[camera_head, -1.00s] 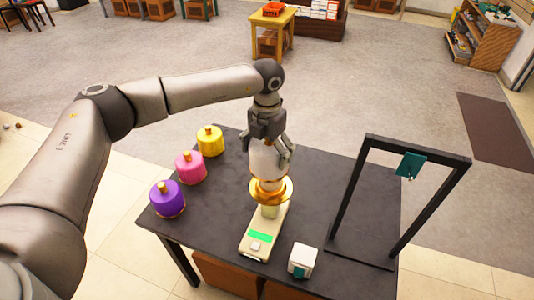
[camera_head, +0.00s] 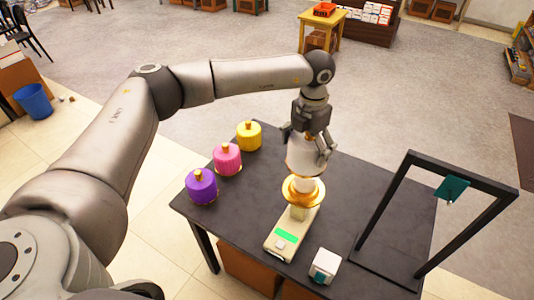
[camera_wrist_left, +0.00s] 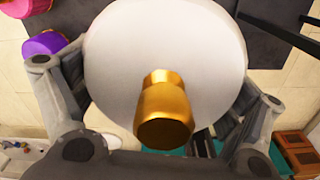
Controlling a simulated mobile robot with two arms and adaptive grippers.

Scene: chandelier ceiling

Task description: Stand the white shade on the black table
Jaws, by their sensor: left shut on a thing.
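The white shade (camera_head: 304,157) hangs under my left gripper (camera_head: 306,145), whose fingers are shut around it. In the left wrist view the shade (camera_wrist_left: 205,55) is a large white dome with a gold knob (camera_wrist_left: 163,112) on top, between the two fingers (camera_wrist_left: 160,95). In the head view it is above a gold ring (camera_head: 303,191) on a pale device with a green display (camera_head: 291,236). Whether the shade touches anything below is unclear. The black table (camera_head: 255,195) stands under all this. My right gripper is not in view.
Yellow (camera_head: 249,136), pink (camera_head: 227,160) and purple (camera_head: 201,187) shades stand along the table's left side. A black frame (camera_head: 385,205) with a teal piece (camera_head: 452,188) stands at the right. Bare tabletop lies between the coloured shades and the device.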

